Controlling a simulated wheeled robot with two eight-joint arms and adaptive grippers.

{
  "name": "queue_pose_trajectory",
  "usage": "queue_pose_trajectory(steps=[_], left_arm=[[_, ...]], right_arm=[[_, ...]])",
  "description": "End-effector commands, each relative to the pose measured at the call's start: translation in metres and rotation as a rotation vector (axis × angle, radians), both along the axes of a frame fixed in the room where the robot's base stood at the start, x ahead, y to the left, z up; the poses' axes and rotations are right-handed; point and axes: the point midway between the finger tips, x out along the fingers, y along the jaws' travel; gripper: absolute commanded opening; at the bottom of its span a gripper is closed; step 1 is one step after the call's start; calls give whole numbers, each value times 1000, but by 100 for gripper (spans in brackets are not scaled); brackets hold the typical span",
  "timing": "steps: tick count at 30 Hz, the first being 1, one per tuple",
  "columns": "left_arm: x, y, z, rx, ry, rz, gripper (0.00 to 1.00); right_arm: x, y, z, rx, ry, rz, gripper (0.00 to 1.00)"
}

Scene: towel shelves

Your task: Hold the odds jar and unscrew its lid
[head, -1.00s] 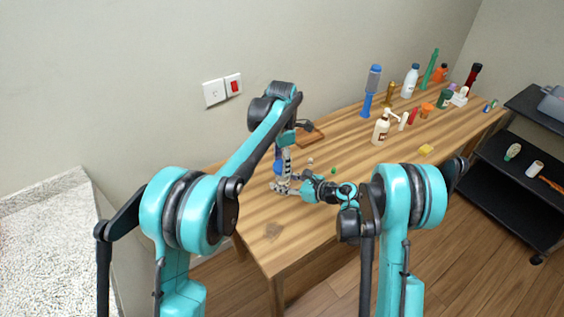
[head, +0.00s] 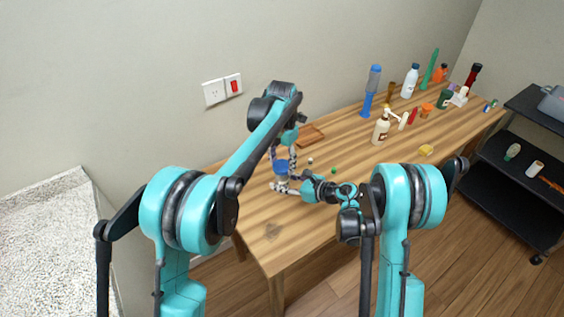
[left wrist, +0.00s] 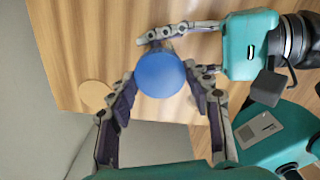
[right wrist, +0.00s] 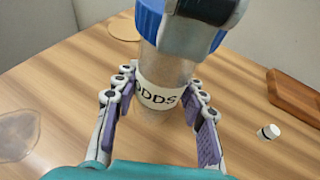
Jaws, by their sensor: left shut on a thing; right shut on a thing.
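The odds jar (right wrist: 158,97) is a clear jar with a white band reading "ODDS". It stands upright over the table, and its blue lid (right wrist: 150,22) sits on top. My right gripper (right wrist: 158,100) is shut around the jar body below the lid, one finger on each side. My left gripper (head: 282,161) comes from above and is shut on the lid (head: 281,167). In the left wrist view the round lid top (left wrist: 160,74) lies between the left fingers. A left finger covers part of the lid in the right wrist view. Whether the lid is loosened cannot be told.
A brown wooden tray (right wrist: 295,95) and a small white cap (right wrist: 269,132) lie on the table (head: 265,235). A pump bottle (head: 381,130) and several other bottles stand toward the far right.

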Motion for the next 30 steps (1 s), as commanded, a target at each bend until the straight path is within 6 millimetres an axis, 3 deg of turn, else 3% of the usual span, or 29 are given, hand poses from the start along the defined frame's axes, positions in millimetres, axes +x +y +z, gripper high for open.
queue_pose_trajectory(steps=[1,3,4,14,24,30], left_arm=[[0,0,-2,1,-1,0,52],[0,0,-2,0,0,-1,71],[0,0,-2,0,0,-1,74],[0,0,-1,0,0,-34,74],[0,0,0,1,1,-490,74],[0,0,0,1,1,-530,74]], right_arm=[[0,0,1,5,0,0,12],[0,0,1,5,0,0,12],[0,0,1,4,0,-1,12],[0,0,1,2,0,0,12],[0,0,0,1,-1,0,12],[0,0,0,1,-1,0,12]])
